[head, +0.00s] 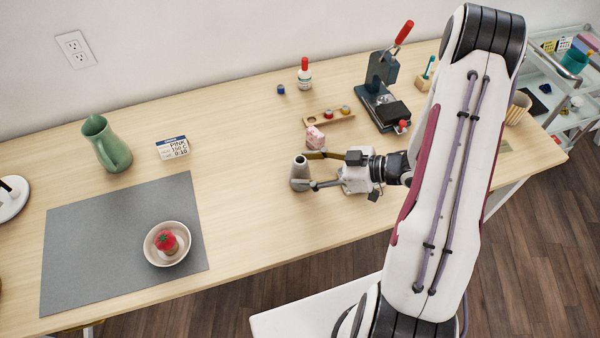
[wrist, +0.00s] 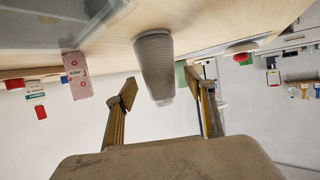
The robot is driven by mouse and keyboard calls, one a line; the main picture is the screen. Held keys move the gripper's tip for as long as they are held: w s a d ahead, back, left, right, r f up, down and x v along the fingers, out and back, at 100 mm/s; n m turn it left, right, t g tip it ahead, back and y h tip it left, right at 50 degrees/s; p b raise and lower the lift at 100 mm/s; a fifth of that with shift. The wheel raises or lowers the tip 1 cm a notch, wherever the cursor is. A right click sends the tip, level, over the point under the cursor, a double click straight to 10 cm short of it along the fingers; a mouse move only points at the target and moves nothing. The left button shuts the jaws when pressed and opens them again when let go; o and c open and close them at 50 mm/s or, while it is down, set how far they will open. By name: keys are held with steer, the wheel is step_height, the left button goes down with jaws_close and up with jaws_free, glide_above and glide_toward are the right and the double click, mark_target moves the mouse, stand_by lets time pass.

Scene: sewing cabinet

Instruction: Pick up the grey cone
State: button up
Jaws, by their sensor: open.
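The grey cone (head: 299,180) stands upright on the wooden table, with a dark opening at its narrow top. It also shows in the wrist view (wrist: 154,62), upside down, with a fine-textured surface. My gripper (head: 312,170) is open beside the cone, on its right in the head view. One finger reaches toward the cone's far side and one toward its near side. In the wrist view the cone appears in the gap between the two fingertips (wrist: 160,86). I cannot tell whether either finger touches it.
A pink patterned box (head: 315,137) stands just behind the far finger. A wooden strip with small round pieces (head: 329,117) and a dark press (head: 380,92) are farther back. A bowl (head: 150,250) with a red-topped item sits on the grey mat (head: 85,245) at left.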

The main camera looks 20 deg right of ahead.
steer(key=shift+x, duration=1.1)
steer(key=c, duration=1.2)
